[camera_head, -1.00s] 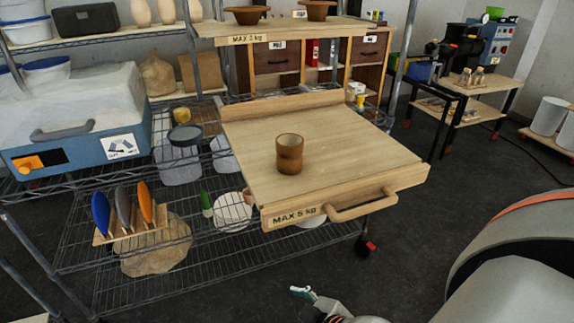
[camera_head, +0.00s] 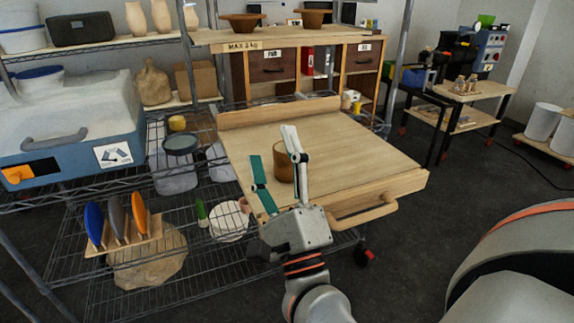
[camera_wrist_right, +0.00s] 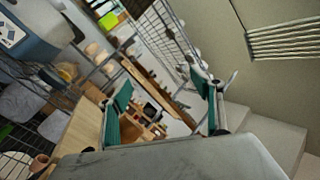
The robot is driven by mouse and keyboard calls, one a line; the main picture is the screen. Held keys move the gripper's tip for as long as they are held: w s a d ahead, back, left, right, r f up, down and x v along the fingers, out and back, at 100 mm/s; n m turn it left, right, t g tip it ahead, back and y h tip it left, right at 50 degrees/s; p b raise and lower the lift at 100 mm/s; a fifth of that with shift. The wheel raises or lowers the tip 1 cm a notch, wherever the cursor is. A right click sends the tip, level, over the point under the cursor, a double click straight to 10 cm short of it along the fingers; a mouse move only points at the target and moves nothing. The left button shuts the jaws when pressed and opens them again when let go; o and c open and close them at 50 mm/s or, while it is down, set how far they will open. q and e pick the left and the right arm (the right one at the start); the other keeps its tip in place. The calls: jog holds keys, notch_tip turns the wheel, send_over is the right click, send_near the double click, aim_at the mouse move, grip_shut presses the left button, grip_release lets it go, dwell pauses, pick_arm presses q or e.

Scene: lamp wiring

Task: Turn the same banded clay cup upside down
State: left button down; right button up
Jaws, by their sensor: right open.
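The banded clay cup (camera_head: 284,165) is brown and stands on the wooden pull-out board (camera_head: 345,160). Its opening faced up in the earlier head view; now a finger hides part of it. My right gripper (camera_head: 272,148) is open, its two green-padded fingers pointing up in the picture, in front of the cup. The cup shows between and behind the fingers, and I see no grip on it. In the right wrist view the open fingers (camera_wrist_right: 160,88) frame a tilted scene; I cannot surely pick out the cup there. My left gripper is not in view.
The board has a raised back edge and a front handle (camera_head: 362,212); its right half is clear. A wire rack (camera_head: 90,250) on the left holds a blue-grey machine (camera_head: 75,130) and colored discs (camera_head: 118,215). A drawer shelf (camera_head: 270,67) stands behind.

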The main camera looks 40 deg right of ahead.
jog(key=w+d+f+m+g+h, duration=0.15)
jog(key=d+m+g+h, duration=0.35)
jog(key=m, duration=0.5)
jog(key=m+g+y, duration=0.2)
jog(key=m+g, duration=0.2)
jog(key=m, duration=0.2)
send_near(287, 162)
jog(key=x, duration=0.3)
jog(key=shift+w+d+r, duration=0.15)
jog(key=shift+w+r, duration=0.05)
jog(key=shift+w, duration=0.05)
jog(key=x, duration=0.7)
jog(key=shift+w+d+f, duration=0.2)
jog(key=shift+f, duration=0.05)
jog(key=c, duration=1.4)
